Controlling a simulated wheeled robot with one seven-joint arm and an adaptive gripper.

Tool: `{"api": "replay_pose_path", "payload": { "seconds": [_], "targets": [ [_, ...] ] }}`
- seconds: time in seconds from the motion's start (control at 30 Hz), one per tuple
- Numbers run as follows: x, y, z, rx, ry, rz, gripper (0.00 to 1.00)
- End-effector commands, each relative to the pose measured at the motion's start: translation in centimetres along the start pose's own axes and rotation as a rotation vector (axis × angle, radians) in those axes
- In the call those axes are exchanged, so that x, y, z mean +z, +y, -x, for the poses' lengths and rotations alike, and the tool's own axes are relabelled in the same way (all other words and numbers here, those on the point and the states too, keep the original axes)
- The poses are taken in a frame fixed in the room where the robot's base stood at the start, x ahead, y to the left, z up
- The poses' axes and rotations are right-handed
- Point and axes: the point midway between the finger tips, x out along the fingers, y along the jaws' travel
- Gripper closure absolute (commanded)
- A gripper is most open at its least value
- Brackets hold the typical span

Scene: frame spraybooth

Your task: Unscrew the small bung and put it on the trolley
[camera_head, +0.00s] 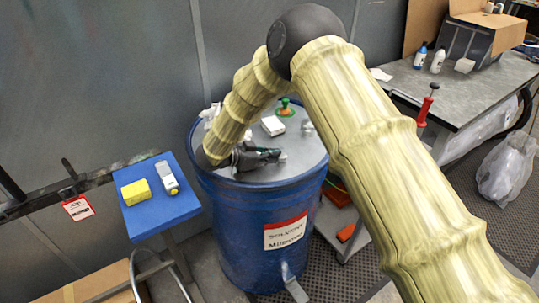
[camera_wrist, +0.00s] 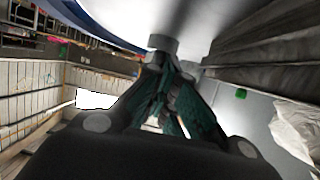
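A blue drum (camera_head: 250,235) with a solvent label stands in the middle, its grey lid facing up. My gripper (camera_head: 277,154) is low over the lid, its fingers pointing right. A small grey bung (camera_head: 284,157) shows at the fingertips. In the wrist view the teal-and-black fingers (camera_wrist: 172,64) come close together at a short grey cylinder (camera_wrist: 163,42), which looks like this bung. I cannot tell whether they grip it. A small blue-topped stand (camera_head: 175,213), apparently the trolley, is left of the drum.
On the stand lie a yellow block (camera_head: 137,192) and a grey handheld device (camera_head: 167,177); its front is bare. The lid also bears a white box (camera_head: 272,126), a green-and-orange fitting (camera_head: 285,107) and a grey fitting (camera_head: 307,127). A workbench (camera_head: 465,90) stands right.

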Motion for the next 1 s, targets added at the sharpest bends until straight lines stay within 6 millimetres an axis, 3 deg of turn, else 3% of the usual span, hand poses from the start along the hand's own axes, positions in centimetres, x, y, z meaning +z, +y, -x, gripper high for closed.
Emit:
{"api": "replay_pose_path", "payload": {
  "seconds": [0.03,0.1,0.5,1.0],
  "targets": [
    [1.3,1.7,-0.5,-0.013,-0.002,0.057,1.00],
    [1.4,2.0,-0.6,-0.039,-0.002,0.068,1.00],
    [1.3,1.3,-0.1,-0.083,-0.002,0.074,1.00],
    [0.3,2.2,-1.6,-0.409,-0.002,0.203,1.00]
  ]
}}
